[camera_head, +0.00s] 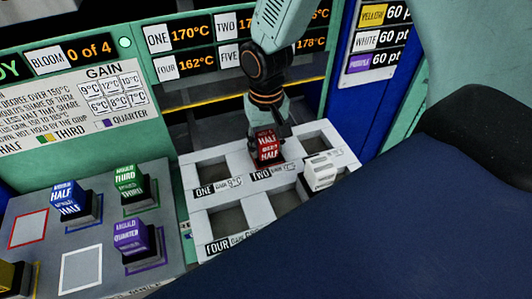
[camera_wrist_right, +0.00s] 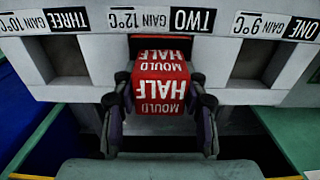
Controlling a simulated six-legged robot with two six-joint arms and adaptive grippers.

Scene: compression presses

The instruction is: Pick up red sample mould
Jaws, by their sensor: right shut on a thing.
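The red sample mould (camera_head: 267,150) is a red block with white "HALF" lettering, at the slot marked TWO of the pale rack (camera_head: 213,186). It also shows in the right wrist view (camera_wrist_right: 162,85), in front of the TWO opening. My right gripper (camera_head: 266,130) reaches it from above in the head view. In the right wrist view its two dark fingers (camera_wrist_right: 161,118) are shut on the mould's sides. I cannot tell how deep the mould sits in the slot. My left gripper is not in view.
A white mould (camera_head: 322,170) stands right of slot TWO. Slots ONE (camera_head: 210,174) and FOUR (camera_head: 228,219) look empty. The grey tray at left holds blue (camera_head: 70,198), green (camera_head: 130,182) and purple (camera_head: 130,236) moulds and an empty red-outlined square (camera_head: 28,230). Display panels stand behind.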

